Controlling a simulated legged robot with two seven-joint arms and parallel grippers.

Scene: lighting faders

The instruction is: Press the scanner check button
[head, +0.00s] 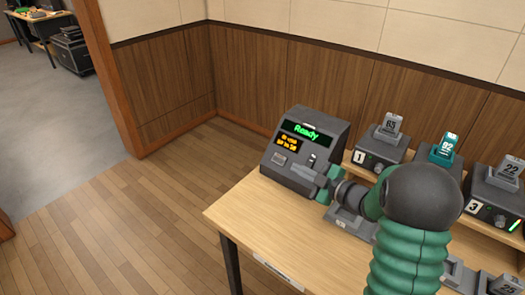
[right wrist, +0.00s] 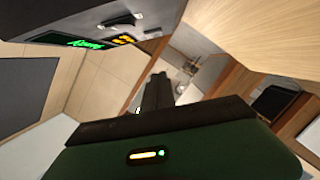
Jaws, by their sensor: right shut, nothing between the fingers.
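The scanner console (head: 337,137) is a dark grey box with a sloped face, standing at the back left of the wooden table. Its screen (head: 305,132) reads "Ready" in green, with orange text below. A small light grey button (head: 280,159) is low on the left of its face. My right gripper (head: 298,170) is shut and empty, in front of the console's lower face; I cannot tell whether it touches. In the right wrist view the console (right wrist: 180,10) is at the top left, and the shut fingers (right wrist: 157,92) point past it. My left gripper is not in view.
Numbered grey units with tagged cards stand on a raised shelf to the right, including unit 1 (head: 375,150) and unit 3 (head: 495,195). More card holders lie lower, partly hidden by my right arm. The table (head: 245,215) is bare at its left corner.

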